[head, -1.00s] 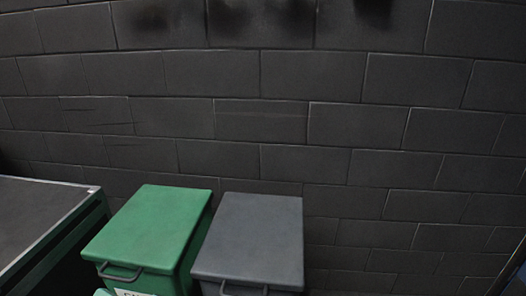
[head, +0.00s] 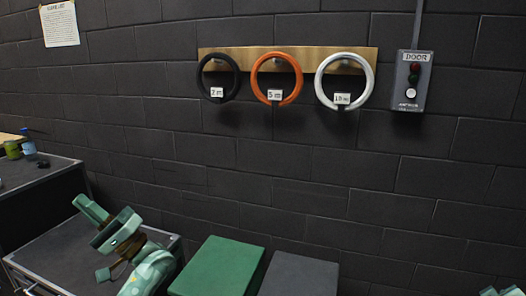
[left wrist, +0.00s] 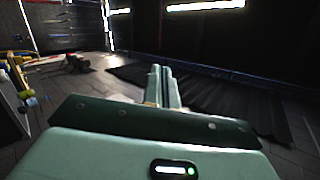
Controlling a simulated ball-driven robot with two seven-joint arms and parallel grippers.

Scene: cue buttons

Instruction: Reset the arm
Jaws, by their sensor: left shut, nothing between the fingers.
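My left gripper (head: 86,204) is green and sits at the lower left of the head view, above a dark cabinet top. It is shut and empty. In the left wrist view its two fingers (left wrist: 160,82) lie together, pointing away over a dark floor. A small green part of my right arm or gripper (head: 502,291) shows at the bottom right edge of the head view; its fingers cannot be made out.
A grey DOOR box (head: 411,80) with buttons is on the dark block wall. Left of it, black, orange (head: 262,91) and white rings hang on a wooden board (head: 243,56). Green (head: 217,268) and grey (head: 299,276) bins stand below. Bottles (head: 29,147) stand at left.

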